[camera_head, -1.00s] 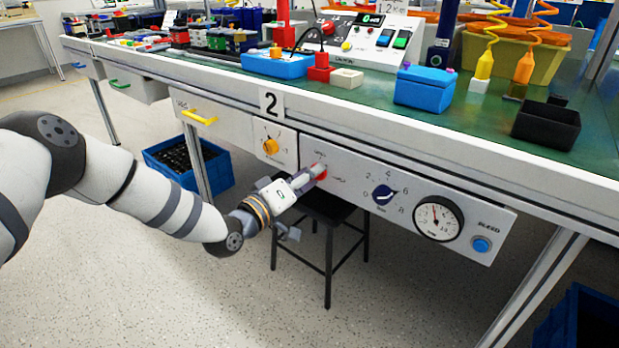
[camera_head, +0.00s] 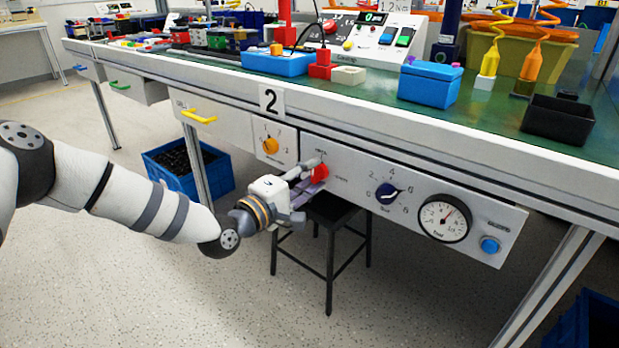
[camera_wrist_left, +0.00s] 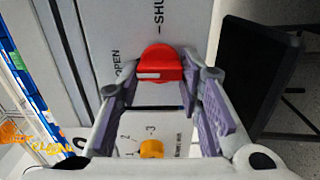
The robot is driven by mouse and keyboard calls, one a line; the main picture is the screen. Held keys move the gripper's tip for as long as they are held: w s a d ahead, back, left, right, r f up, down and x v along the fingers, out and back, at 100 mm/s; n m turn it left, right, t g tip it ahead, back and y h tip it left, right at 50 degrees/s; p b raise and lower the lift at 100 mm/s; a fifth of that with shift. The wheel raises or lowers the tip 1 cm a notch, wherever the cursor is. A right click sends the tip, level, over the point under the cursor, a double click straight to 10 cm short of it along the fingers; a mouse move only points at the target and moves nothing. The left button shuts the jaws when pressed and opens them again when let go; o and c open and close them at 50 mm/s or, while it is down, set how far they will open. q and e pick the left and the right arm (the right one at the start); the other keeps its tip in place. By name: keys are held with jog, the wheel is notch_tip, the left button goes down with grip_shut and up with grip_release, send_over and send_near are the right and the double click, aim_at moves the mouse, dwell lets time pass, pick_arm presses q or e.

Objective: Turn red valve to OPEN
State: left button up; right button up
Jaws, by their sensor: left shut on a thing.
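The red valve (camera_head: 319,172) is a round knob with a raised grip on the grey panel under the bench edge. My left gripper (camera_head: 312,176) reaches it from the lower left and is shut on it. In the left wrist view the red valve (camera_wrist_left: 160,62) sits between the two fingertips of my left gripper (camera_wrist_left: 161,78). Its white mark lies on the knob's left half, pointing left, the side of the OPEN label (camera_wrist_left: 116,62). The SHUT label (camera_wrist_left: 158,14) is above the knob there. My right gripper is not in view.
A black stool (camera_head: 331,214) stands under the bench, close below my gripper.

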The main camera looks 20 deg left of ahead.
pick_arm(q)
jog(key=shift+d+f, duration=0.1)
dwell(0.4)
jog(key=o, duration=1.2)
jog(key=shift+c, duration=0.2)
jog(key=v, duration=1.2)
